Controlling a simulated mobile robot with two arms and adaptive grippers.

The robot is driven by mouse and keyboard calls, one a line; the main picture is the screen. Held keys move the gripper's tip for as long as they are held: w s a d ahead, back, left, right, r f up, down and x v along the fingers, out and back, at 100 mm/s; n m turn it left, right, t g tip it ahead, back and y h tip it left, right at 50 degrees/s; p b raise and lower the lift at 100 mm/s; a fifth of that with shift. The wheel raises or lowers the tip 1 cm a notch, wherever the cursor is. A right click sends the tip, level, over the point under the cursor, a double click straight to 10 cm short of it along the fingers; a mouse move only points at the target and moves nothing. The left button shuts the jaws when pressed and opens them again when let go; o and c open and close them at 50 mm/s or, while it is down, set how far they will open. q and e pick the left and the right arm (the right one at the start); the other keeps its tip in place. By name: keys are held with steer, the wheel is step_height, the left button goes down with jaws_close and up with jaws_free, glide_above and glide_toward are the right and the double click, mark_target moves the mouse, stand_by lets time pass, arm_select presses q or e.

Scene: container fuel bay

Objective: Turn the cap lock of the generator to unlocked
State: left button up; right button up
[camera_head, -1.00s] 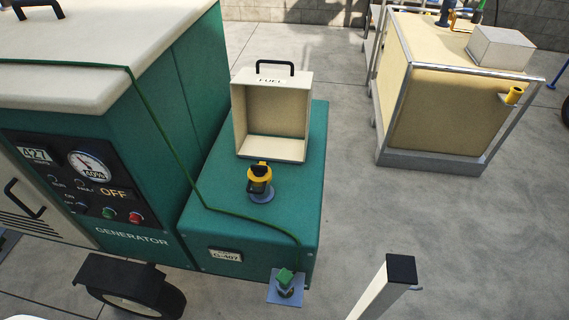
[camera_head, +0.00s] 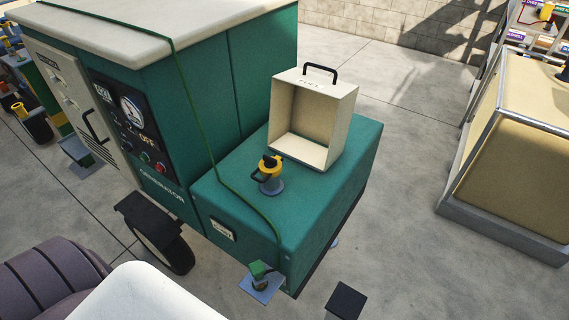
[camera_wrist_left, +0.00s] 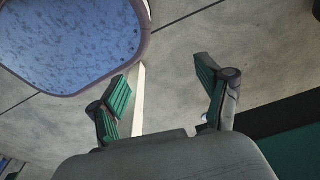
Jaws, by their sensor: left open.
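The green generator (camera_head: 165,90) with a cream top stands at the left and middle of the head view. Its lower deck carries an upright yellow cap (camera_head: 271,168) with black parts on a blue-grey neck. The cap stands in front of an open cream fuel box (camera_head: 312,120). I cannot tell the lock's position from its markings. In the left wrist view my left gripper (camera_wrist_left: 163,84) is open and empty, its green-padded fingers spread above bare floor. The cap is not in that view. My right gripper is not in view.
A green cable (camera_head: 205,145) runs down the generator to a green clamp (camera_head: 260,270) on a small plate. A black-topped post (camera_head: 345,300) stands in front. A tan tank (camera_head: 515,155) with a metal frame is at the right, with clear concrete floor between.

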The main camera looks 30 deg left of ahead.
mark_target(269, 159)
arm_select(q)
steer(key=w+d+r+t+b, duration=0.15)
steer(key=w+r+b, duration=0.25)
steer(key=w+r, duration=0.6)
steer(key=w+a+r+b, duration=0.1)
steer(key=w+r+b, duration=0.3)
steer(key=r, duration=0.8)
steer(key=w+a+r+m+t+y, duration=0.3)
steer(key=w+a+r+m+t, duration=0.5)
steer(key=r+m, duration=0.25)
steer(key=w+a+r+m+t+y, duration=0.3)
steer(key=w+a+r+m+t, duration=0.3)
steer(key=w+a+r+m, duration=0.35)
steer(key=w+m+h, duration=0.2)
steer(key=w+m, duration=0.2)
steer(key=w+d+r+m+h+p, duration=0.1)
steer(key=w+m+h, duration=0.1)
steer(key=w+m, duration=0.3)
steer(key=w+d+r+m+t+h+p, duration=0.1)
steer(key=w+m+h, duration=0.2)
steer(key=w+m, duration=0.1)
steer(key=shift+w+m, duration=0.35)
steer(key=shift+m, duration=0.35)
steer(key=shift+w+f, duration=0.1)
steer(key=shift+w, duration=0.45)
